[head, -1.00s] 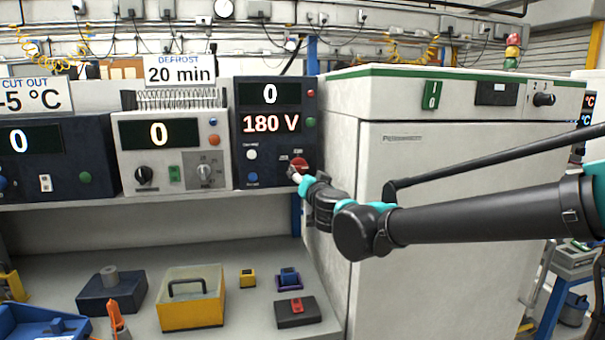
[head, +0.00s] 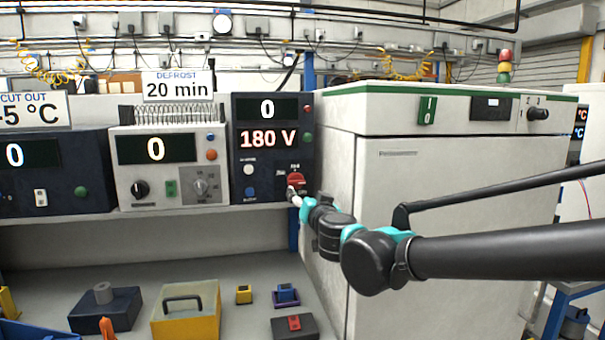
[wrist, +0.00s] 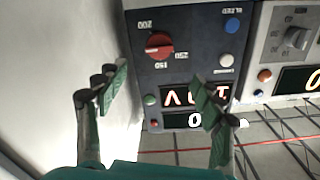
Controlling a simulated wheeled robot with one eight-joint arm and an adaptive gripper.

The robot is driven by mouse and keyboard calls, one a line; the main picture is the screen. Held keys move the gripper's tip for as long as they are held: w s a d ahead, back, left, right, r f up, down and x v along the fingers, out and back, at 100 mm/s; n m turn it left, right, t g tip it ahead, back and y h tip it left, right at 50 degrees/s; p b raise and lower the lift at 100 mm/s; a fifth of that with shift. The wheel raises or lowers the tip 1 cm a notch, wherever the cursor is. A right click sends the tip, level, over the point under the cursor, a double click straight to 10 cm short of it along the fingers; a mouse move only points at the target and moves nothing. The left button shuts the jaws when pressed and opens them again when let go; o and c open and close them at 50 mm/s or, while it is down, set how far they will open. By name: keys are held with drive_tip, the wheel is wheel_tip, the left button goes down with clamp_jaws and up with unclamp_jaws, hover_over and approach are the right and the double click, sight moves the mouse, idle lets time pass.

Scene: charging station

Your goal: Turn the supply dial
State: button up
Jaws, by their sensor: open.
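The supply dial is a red knob (head: 296,179) at the lower right of the dark supply unit (head: 240,165). That unit shows "0" above "180 V". In the wrist view the picture is upside down, and the red dial (wrist: 159,45) has a scale with 200 and 150 among its marks. My gripper (head: 295,194) is just below and in front of the dial, partly overlapping it in the head view. In the wrist view my gripper (wrist: 160,95) is open, with its fingers wide apart and nothing between them. The dial lies beyond the fingertips, roughly centred between them, and no contact shows.
A white cabinet (head: 430,220) stands close right of the supply unit. A grey unit (head: 155,165) with its own knob stands left. Buttons surround the dial, including a blue one (wrist: 232,26). A yellow box (head: 190,318) and small items lie on the bench below.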

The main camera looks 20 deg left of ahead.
drive_tip(key=s+d+n, duration=0.2)
drive_tip(key=s+n, duration=0.1)
approach(297, 183)
drive_tip(key=shift+n, duration=0.3)
drive_tip(key=x, duration=1)
drive_tip(key=c, duration=1.2)
